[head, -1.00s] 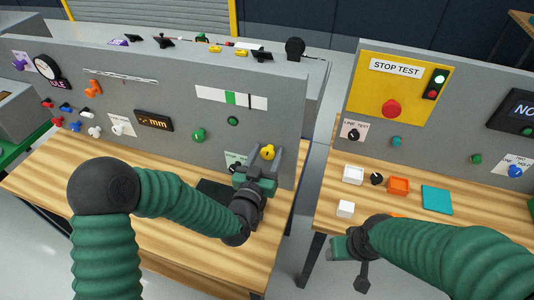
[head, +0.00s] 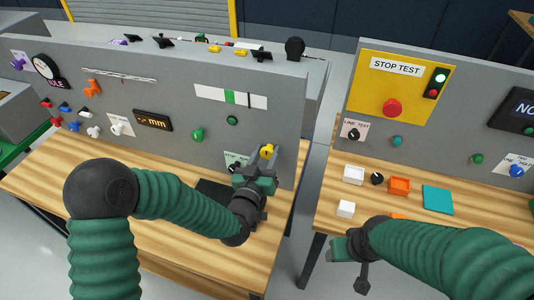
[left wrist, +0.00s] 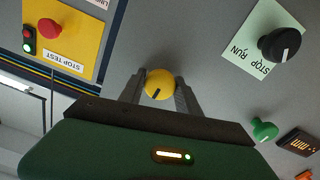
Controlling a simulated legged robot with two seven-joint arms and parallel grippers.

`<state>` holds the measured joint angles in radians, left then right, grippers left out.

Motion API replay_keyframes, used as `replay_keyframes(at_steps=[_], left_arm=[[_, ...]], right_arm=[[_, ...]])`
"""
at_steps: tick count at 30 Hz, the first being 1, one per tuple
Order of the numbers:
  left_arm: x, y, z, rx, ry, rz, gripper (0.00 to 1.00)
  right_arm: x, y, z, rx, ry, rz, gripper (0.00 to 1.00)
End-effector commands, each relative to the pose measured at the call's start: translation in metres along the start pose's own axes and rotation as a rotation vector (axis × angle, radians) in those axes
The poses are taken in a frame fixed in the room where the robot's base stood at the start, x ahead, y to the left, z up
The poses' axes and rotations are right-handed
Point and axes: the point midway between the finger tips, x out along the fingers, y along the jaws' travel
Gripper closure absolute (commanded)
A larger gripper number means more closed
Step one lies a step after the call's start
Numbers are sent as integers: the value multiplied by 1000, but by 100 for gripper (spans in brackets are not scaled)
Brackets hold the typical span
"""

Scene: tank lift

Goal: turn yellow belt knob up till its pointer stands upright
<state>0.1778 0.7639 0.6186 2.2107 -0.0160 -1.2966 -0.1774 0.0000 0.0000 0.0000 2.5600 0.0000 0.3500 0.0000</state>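The yellow belt knob (head: 267,150) is on the grey panel near its right end. In the left wrist view the knob (left wrist: 159,84) shows between the two fingers, with a dark pointer mark slanting to its lower left. That view is roughly upside down, and I cannot tell the pointer's exact angle to upright. My left gripper (head: 267,154) is closed in on the knob, one finger on each side, also in the left wrist view (left wrist: 160,92). My right gripper (head: 347,247) is low over the gap by the right bench; its fingers are not clear.
A black knob on a RUN/STOP label (left wrist: 279,45) and a green knob (left wrist: 264,130) are near the yellow knob. A red button (head: 391,108) is on the yellow STOP TEST plate. Small boxes and a teal pad (head: 437,200) lie on the right bench.

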Motion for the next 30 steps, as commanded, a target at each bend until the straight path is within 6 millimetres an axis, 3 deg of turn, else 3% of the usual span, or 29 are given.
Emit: replay_keyframes(at_steps=[4, 14, 17, 25, 27, 30], left_arm=[[0, 0, 0, 1, 0, 0, 41], [-3, 0, 0, 2, -1, 1, 41], [-16, 0, 1, 3, -1, 1, 41], [-83, 0, 2, 4, -2, 1, 41], [-90, 2, -9, -2, -7, -1, 41], [-100, 2, -9, -3, -9, -1, 41]], right_arm=[[0, 0, 0, 0, 0, 0, 41], [0, 0, 0, 0, 0, 0, 41], [1, 0, 0, 0, 0, 0, 41], [7, 0, 2, 0, 0, 0, 41], [-19, 0, -4, 0, -2, 0, 41], [-42, 0, -10, 0, 1, 0, 41]])
